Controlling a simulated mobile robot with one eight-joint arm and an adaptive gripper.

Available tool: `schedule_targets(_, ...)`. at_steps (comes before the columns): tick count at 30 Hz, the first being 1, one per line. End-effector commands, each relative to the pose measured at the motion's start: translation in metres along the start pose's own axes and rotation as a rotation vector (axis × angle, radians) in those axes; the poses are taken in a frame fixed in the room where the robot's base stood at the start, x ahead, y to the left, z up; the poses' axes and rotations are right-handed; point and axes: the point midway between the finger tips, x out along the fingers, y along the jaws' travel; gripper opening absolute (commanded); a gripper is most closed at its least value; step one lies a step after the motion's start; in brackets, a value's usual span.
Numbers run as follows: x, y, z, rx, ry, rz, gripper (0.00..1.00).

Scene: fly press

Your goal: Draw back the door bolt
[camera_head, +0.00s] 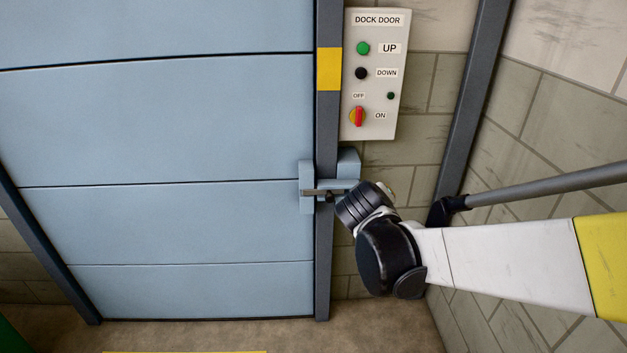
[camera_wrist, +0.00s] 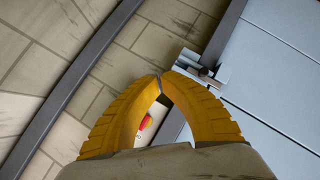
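The door bolt (camera_head: 332,185) is a pale metal bar in blue-grey brackets, lying across the dark door post from the door's edge. In the wrist view, the bolt (camera_wrist: 203,70) lies just beyond and to the right of my fingertips, with a dark round knob on it. My gripper (camera_wrist: 160,78) has two yellow fingers whose tips meet, with nothing seen between the tips. In the head view, my wrist is just right of the bolt and hides most of the fingers. Whether a fingertip touches the bolt I cannot tell.
The blue panelled dock door (camera_head: 160,130) fills the left. A dark post (camera_head: 470,95) and block walls stand at the right.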

Motion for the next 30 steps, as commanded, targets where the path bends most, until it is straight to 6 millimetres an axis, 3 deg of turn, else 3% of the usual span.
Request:
schedule_targets(6, 0.052, -0.035, -0.051, -0.172, 0.099, 0.115, 0.00)
schedule_targets(15, 0.104, -0.114, -0.093, -0.404, 0.251, 0.271, 0.00)
schedule_targets(24, 0.124, -0.190, -0.100, -0.574, 0.373, 0.388, 0.00)
schedule_targets(30, 0.126, -0.208, -0.098, -0.614, 0.402, 0.416, 0.00)
